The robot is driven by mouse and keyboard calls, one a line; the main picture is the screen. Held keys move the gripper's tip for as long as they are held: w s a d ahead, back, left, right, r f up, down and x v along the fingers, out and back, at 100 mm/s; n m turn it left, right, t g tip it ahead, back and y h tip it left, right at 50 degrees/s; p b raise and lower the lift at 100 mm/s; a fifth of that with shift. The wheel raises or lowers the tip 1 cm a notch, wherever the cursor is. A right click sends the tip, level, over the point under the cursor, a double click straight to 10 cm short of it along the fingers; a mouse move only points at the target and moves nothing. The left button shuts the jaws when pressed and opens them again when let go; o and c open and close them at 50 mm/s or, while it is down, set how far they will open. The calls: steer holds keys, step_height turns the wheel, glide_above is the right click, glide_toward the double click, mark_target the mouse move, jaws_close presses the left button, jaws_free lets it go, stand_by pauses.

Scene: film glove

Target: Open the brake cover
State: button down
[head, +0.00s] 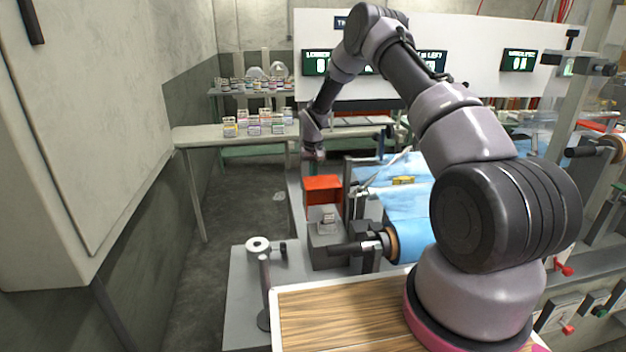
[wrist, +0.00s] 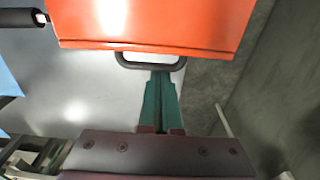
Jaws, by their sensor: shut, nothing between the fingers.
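The orange brake cover (head: 323,188) stands on the machine beside the blue film, left of centre in the head view. In the wrist view the cover (wrist: 150,24) fills the top, with a dark loop handle (wrist: 150,64) along its near edge. My gripper (wrist: 160,76) has its green fingers shut together and empty. Their tips are right by the handle's bar; I cannot tell whether they touch it. In the head view my gripper (head: 315,157) is just above and behind the cover, small and partly blurred into the arm.
A grey box (head: 328,246) with a small device is in front of the cover. A blue film roll (head: 410,225) lies to its right. A post with a white ring (head: 258,244) stands front left. A table with small jars (head: 205,134) is behind. Floor on the left is clear.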

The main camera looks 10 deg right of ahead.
steer(key=shift+s+r, duration=1)
steer(key=shift+r, duration=0.2)
